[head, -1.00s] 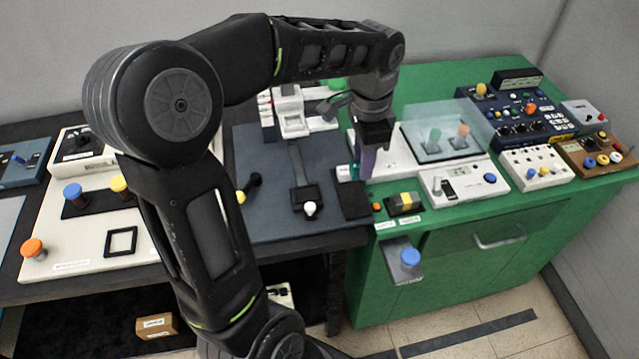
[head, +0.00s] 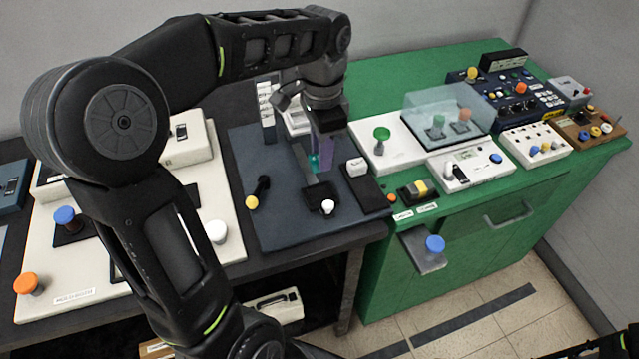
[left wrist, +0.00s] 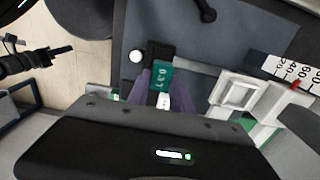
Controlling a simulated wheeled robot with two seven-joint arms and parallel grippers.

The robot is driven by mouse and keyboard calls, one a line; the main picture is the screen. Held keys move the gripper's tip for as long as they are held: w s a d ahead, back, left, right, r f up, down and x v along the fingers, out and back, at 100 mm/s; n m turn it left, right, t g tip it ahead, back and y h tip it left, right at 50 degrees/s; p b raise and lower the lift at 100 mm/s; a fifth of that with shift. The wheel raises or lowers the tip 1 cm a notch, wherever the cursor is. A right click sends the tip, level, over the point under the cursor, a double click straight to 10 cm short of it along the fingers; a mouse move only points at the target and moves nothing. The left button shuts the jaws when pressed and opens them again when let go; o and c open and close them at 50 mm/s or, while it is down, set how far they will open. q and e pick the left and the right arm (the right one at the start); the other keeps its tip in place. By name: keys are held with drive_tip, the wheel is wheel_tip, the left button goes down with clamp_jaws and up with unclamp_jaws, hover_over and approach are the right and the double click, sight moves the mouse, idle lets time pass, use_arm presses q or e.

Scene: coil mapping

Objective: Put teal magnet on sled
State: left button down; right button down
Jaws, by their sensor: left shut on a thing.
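The teal magnet (head: 314,163) is a small block between the purple-grey fingers of my left gripper (head: 320,158), which is shut on it. In the left wrist view the magnet (left wrist: 161,74) shows a label at the fingertips (left wrist: 158,88). The sled (head: 320,196) is a black block with a white knob, on a rail on the dark blue-grey board. The magnet is over the rail side of the sled (left wrist: 160,50); I cannot tell whether they touch. A black part at the left of the wrist view seems to be my right gripper (left wrist: 55,52); its jaw state is unclear.
A black lever with a yellow knob (head: 252,202) is to the left. A white upright scale (head: 267,108) stands behind. The green bench (head: 385,85) with instruments is at right.

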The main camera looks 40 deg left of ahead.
use_arm(q)
wheel_tip(320, 180, down, 4)
drive_tip(key=shift+f, duration=0.2)
drive_tip(key=shift+f, duration=1.9)
drive_tip(key=shift+f, duration=0.15)
drive_tip(key=c, duration=1.1)
unclamp_jaws()
drive_tip(key=shift+c, duration=0.2)
wheel_tip(320, 180, up, 12)
drive_tip(key=shift+r, duration=0.2)
